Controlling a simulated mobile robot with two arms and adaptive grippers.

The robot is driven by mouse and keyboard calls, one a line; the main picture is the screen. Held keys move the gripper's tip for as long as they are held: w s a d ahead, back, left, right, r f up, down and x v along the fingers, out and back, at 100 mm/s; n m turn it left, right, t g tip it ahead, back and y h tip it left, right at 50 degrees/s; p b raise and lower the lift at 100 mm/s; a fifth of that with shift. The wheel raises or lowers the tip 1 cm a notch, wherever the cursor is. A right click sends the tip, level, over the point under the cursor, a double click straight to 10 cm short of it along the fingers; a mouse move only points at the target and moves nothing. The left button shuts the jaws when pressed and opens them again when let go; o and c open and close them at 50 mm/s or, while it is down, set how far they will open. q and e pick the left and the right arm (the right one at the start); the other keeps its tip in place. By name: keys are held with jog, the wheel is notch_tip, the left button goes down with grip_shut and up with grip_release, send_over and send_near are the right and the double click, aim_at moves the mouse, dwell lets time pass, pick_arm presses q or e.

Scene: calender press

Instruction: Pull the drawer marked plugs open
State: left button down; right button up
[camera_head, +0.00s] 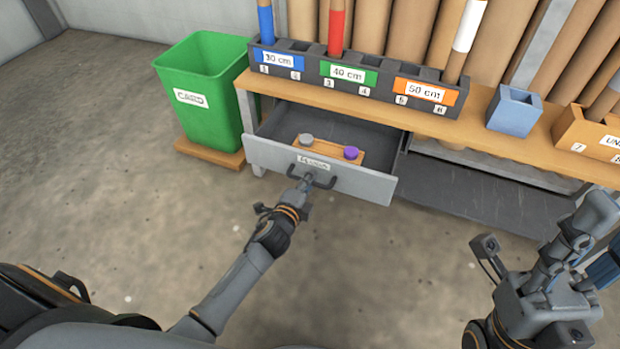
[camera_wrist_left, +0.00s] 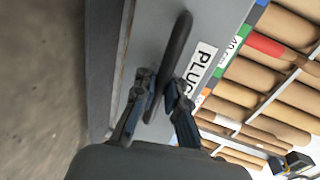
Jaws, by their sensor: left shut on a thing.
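The drawer (camera_head: 362,186) under the bench stands pulled out, with its inside showing. Its front label is small in the head view; in the wrist view the label (camera_wrist_left: 202,66) reads "PLUG", its end cut off. My left gripper (camera_head: 308,182) is shut on the dark bar handle (camera_head: 327,182) of the drawer front. In the wrist view the two fingers of my left gripper (camera_wrist_left: 160,100) sit on either side of the handle (camera_wrist_left: 177,48). A wooden block (camera_head: 328,152) with a grey plug (camera_head: 306,139) and a purple plug (camera_head: 351,153) lies inside the drawer.
A green bin (camera_head: 205,90) on a wooden base stands left of the bench (camera_head: 470,128). A rack (camera_head: 348,80) with coloured length labels and a blue cup (camera_head: 514,108) stand on top. My right gripper (camera_head: 560,265) is at the lower right. Floor in front is clear.

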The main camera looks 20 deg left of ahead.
pick_arm(q)
jog(key=shift+r, duration=0.1)
jog(key=c, duration=1.4)
grip_release()
jog(key=v, duration=1.2)
jog(key=shift+d, duration=0.1)
